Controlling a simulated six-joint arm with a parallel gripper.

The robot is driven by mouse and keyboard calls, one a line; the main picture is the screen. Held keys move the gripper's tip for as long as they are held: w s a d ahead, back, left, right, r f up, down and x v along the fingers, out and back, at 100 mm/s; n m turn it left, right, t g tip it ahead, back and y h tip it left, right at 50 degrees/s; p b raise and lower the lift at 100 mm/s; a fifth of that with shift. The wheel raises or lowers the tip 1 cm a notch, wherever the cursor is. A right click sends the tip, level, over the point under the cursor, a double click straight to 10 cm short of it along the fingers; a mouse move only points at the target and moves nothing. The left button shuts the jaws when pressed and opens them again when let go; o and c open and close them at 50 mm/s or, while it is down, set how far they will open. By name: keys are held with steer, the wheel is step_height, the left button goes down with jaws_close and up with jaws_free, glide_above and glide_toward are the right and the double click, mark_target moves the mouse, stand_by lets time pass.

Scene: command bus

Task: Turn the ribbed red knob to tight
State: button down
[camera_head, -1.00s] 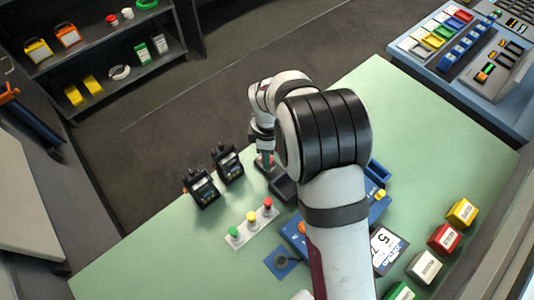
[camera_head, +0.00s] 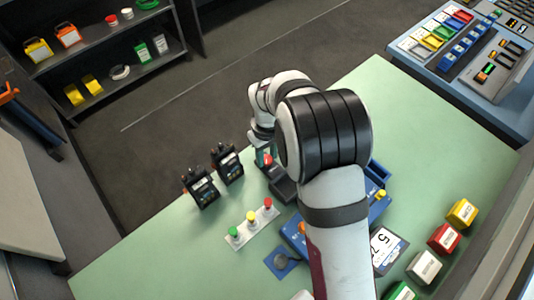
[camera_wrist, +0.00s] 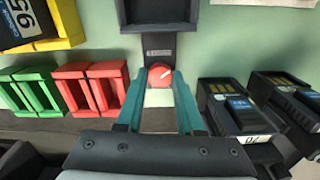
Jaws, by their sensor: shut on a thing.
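The red knob (camera_wrist: 160,74) sits on a dark mount with a small label above it, in the middle of the wrist view. A pale mark on its face slants to the upper right. It also shows in the head view (camera_head: 267,160), partly hidden by my wrist. My gripper (camera_wrist: 159,84) has one teal finger on each side of the knob and is shut on it. The knob's ribs are too small to make out. No readable "tight" mark shows.
Two black radios (camera_head: 214,177) stand left of the knob. A panel with green, yellow and red buttons (camera_head: 251,223) lies in front. Red frames (camera_wrist: 91,88) and green frames (camera_wrist: 29,90) stand beside it in the wrist view. The left part of the green table (camera_head: 130,262) is clear.

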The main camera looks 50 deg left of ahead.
steer(key=m, duration=1.2)
steer(key=shift+m, duration=0.4)
steer(key=m, duration=1.2)
steer(key=shift+m, duration=0.3)
steer(key=c, duration=0.5)
jaws_free()
